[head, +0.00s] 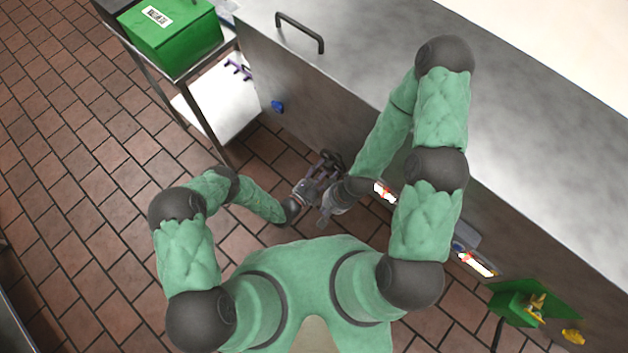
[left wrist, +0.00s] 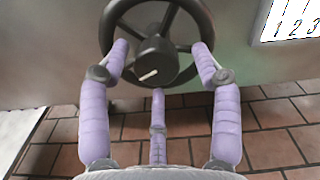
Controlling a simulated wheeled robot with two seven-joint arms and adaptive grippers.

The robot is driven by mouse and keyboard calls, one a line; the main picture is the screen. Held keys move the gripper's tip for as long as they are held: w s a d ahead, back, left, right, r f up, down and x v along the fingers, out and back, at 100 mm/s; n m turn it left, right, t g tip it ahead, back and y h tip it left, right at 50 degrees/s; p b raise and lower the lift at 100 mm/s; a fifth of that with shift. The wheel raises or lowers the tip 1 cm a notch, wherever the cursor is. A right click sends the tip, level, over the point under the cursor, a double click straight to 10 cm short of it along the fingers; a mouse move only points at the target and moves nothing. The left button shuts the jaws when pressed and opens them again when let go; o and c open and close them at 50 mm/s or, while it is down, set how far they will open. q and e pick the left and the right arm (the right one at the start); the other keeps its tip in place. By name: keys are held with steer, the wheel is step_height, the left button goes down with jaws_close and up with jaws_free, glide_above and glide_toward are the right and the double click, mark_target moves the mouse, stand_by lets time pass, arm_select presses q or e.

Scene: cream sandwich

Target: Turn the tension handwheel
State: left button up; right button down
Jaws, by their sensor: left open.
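The dark handwheel (left wrist: 153,60) shows at the top middle of the left wrist view, its upper rim cut off. It has spokes and a round hub with a short pale mark. My left gripper (left wrist: 160,52) is open, with lilac fingers on either side of the hub and a third finger below it. The outer fingertips overlap the rim; I cannot tell if they touch it. In the head view my left gripper (head: 328,165) is beside the steel machine, where I cannot pick out the handwheel. My right gripper (head: 325,215) is just below it, small and partly hidden.
The steel machine (head: 330,95) runs diagonally along the right, with a dark handle (head: 300,33) on top. A metal cart (head: 205,130) with a green box (head: 170,30) stands upper left. A numbered sign (left wrist: 290,22) is right of the wheel. Tiled floor (head: 80,170) is clear at left.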

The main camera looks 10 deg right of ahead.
arm_select(q)
steer(key=v, duration=1.1)
steer(key=shift+s+d, duration=0.1)
